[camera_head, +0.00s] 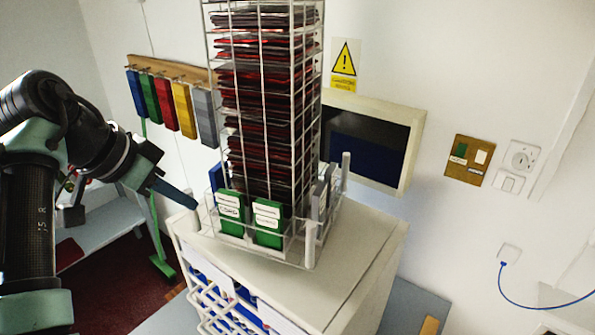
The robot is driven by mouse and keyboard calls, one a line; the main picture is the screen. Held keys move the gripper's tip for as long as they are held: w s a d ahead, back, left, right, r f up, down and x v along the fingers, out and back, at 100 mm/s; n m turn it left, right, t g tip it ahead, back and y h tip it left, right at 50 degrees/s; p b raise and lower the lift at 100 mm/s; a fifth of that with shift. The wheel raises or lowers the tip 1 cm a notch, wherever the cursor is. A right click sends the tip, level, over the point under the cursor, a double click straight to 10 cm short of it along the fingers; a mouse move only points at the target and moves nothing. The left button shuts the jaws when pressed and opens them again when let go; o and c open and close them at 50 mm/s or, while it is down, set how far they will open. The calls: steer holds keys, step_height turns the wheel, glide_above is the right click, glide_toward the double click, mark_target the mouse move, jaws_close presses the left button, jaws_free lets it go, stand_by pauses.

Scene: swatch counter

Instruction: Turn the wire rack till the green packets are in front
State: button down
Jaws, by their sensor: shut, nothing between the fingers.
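The wire rack (318,100) is a tall white wire tower standing on a white cabinet. Two green packets with white labels sit in its low pockets on the side facing me, one on the left (231,226) and one on the right (268,238). Blue packets (215,177) show at its left side and grey packets (319,195) at its right side. Dark red packets (265,90) fill the tower above. My gripper (190,202) is shut and empty, its tip by the rack's left corner; I cannot tell whether it touches.
The white cabinet (365,245) has a wire front with blue items inside. Coloured swatches (182,108) hang from a wooden rail at the left. A framed dark screen (365,148) is behind the rack. A blue cable (530,303) hangs at the right.

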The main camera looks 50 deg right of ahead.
steer(key=shift+w, duration=0.25)
steer(key=shift+w+d+p, duration=0.25)
steer(key=shift+w+p, duration=0.3)
steer(key=shift+w+d+p, duration=0.2)
steer(key=shift+w+p, duration=0.3)
step_height(320, 180, up, 7)
steer(key=shift+w+d, duration=0.15)
steer(key=shift+w, duration=0.2)
stand_by(0.8)
